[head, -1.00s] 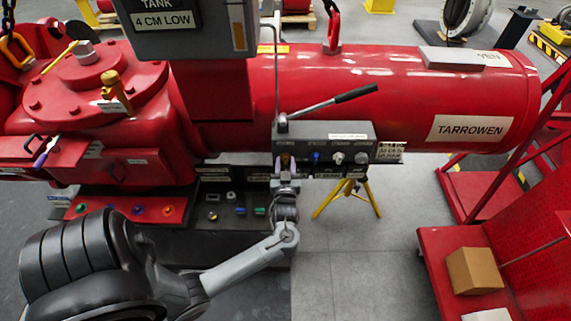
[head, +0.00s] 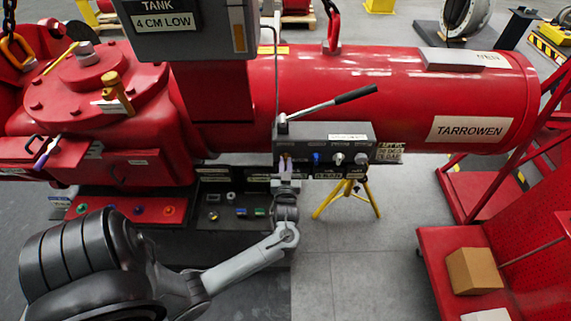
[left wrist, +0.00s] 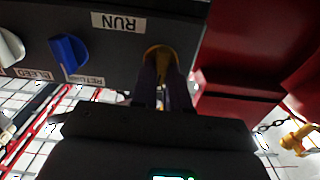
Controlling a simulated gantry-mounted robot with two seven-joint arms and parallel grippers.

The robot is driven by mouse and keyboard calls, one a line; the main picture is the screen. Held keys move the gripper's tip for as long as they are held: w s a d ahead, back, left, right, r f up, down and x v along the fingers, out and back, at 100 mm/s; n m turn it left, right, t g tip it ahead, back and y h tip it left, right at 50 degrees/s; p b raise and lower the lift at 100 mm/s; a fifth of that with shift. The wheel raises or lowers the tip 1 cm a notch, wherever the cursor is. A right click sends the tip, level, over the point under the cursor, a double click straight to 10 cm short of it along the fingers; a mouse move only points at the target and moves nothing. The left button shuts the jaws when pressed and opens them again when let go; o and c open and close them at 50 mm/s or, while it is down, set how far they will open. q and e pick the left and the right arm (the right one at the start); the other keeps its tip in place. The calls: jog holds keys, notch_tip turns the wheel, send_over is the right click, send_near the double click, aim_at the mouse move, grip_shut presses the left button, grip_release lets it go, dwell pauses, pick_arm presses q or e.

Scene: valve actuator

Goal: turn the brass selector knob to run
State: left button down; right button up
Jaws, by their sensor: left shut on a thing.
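The brass selector knob (left wrist: 161,48) shows at the top middle of the left wrist view, on the dark face of the control box (left wrist: 185,25). My left gripper (left wrist: 162,68) has its two dark fingers shut on the knob, hiding much of it. An upside-down RUN label (left wrist: 118,22) is on the box beside the knob. I cannot read the knob's pointer direction. In the head view my left gripper (head: 286,165) reaches up to the left end of the box (head: 310,133), covering the knob. My right gripper is not in view.
A lever with a black grip (head: 355,94) rises above the box. The large red cylinder (head: 395,90) stands behind. A yellow tripod (head: 348,196) is below.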

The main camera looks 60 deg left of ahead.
pick_arm(q)
jog(key=m+p, duration=0.3)
jog(key=shift+r, duration=0.25)
jog(key=m+p, duration=0.3)
jog(key=m, duration=0.1)
jog(key=shift+w, duration=0.1)
jog(key=shift+d+f+m+p, duration=0.1)
jog(key=shift+f+m+p, duration=0.1)
jog(key=shift+m+p, duration=1.5)
jog(key=shift+f+m+p, duration=0.15)
jog(key=shift+m+p, duration=0.5)
jog(key=shift+m, duration=2.05)
jog(key=c, duration=1.1)
grip_release()
jog(key=shift+f+m, duration=0.1)
jog(key=shift+m, duration=0.2)
